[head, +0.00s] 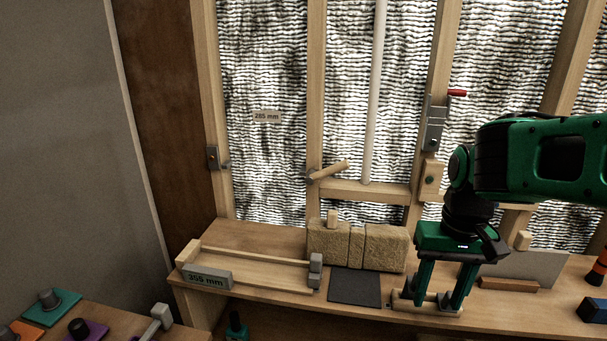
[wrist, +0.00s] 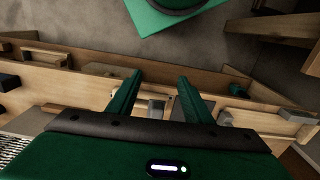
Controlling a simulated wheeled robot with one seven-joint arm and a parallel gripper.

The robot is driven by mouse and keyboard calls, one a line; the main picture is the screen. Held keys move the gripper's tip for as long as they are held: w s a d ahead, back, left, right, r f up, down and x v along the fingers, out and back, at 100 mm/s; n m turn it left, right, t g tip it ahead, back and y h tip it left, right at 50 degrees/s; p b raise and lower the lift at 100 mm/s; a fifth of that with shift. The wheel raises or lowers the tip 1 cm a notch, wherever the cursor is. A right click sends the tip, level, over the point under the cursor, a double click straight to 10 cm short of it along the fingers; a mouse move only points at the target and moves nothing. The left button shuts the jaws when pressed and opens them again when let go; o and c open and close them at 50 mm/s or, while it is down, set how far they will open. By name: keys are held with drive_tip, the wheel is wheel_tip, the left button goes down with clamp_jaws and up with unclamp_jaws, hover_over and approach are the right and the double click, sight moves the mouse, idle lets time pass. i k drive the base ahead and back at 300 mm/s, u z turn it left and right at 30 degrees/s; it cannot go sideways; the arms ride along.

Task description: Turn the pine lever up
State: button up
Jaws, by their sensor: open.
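The pine lever (head: 330,170) is a pale wooden bar on a small pivot at a wall stud in the head view. It points right and tilts slightly up from its pivot end. My gripper (head: 433,303) is to the right of the lever and lower, just over the bench top, with its fingers pointing down. Its two green fingers are apart, as the wrist view also shows (wrist: 159,78). I see nothing held between them. I cannot make out the lever in the wrist view.
A white pipe (head: 375,90) runs up the wall right of the lever. A red-handled latch (head: 457,93) is on the stud beyond it.

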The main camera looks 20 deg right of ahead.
sight(312, 176)
drive_tip(key=u, duration=0.9)
drive_tip(key=k, duration=1.65)
drive_tip(key=z, duration=0.85)
drive_tip(key=i, duration=1)
